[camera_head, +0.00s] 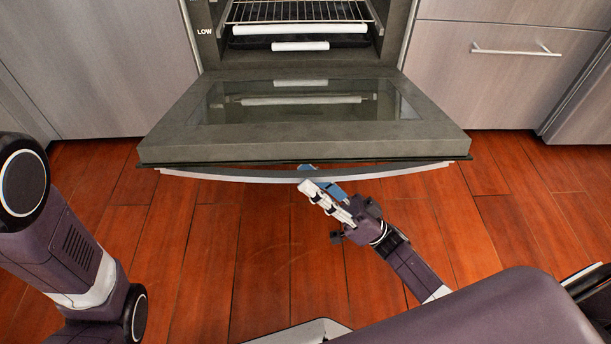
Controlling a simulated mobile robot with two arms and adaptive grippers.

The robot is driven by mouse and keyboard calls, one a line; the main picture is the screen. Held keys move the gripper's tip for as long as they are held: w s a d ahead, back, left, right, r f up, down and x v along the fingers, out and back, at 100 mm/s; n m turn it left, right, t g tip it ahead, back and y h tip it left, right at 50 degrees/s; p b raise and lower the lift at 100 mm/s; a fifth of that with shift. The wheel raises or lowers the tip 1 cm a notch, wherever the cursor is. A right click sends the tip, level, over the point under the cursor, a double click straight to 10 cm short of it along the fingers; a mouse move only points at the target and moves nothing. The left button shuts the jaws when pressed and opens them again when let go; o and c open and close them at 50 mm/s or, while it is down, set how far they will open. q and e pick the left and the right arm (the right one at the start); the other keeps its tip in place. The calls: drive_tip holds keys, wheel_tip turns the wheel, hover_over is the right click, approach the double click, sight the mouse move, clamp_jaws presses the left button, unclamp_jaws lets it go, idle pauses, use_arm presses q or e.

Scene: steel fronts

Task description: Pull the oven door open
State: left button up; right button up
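The oven door (180,142) is swung down and stands wide open, close to level, with its glass pane (220,108) facing up. A curved silver handle (240,178) runs along its front edge. My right gripper (311,179) is at the middle of this handle. A white finger lies on the near side, and a blue fingertip shows in the gap between handle and door. The fingers look closed around the bar, though the door edge hides part of the contact. My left arm comes in at the left; its gripper is out of view.
The oven cavity shows a wire rack (298,12) and light bars inside. Grey cabinet fronts (110,70) stand to the left. A drawer front (500,75) with a bar handle (515,50) is at the right. The wooden floor (240,260) before the door is clear.

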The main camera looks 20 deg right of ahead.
drive_tip(key=shift+x, duration=0.95)
clamp_jaws()
